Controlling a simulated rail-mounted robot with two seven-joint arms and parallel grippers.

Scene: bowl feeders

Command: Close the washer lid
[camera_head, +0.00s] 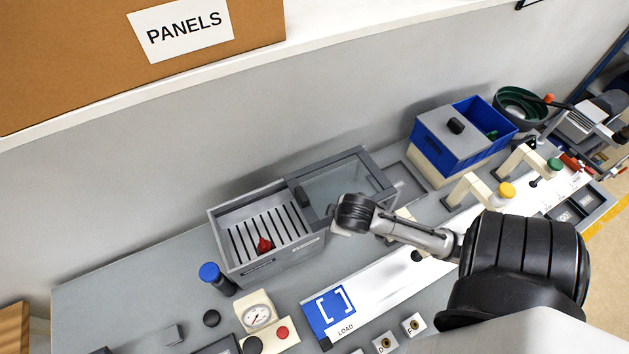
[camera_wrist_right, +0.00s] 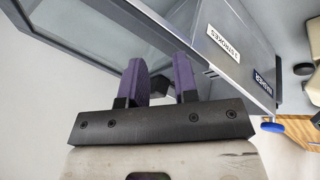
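The washer (camera_head: 228,258) is a grey open-topped box with a slotted floor. A small red part (camera_head: 264,244) lies inside it. Its lid (camera_head: 348,182), a clear pane in a grey frame with a dark handle (camera_head: 303,196), sits off to the right, leaving the slotted left part uncovered. In the head view my right wrist hides the fingers. My left gripper is not in view.
A blue-topped plunger (camera_head: 210,272) stands left of the washer. A gauge box (camera_head: 258,315) and a white load panel (camera_head: 385,290) lie in front. A blue bin (camera_head: 485,118) with a grey cover stands to the right. A shelf with a cardboard box (camera_head: 100,60) overhangs the back.

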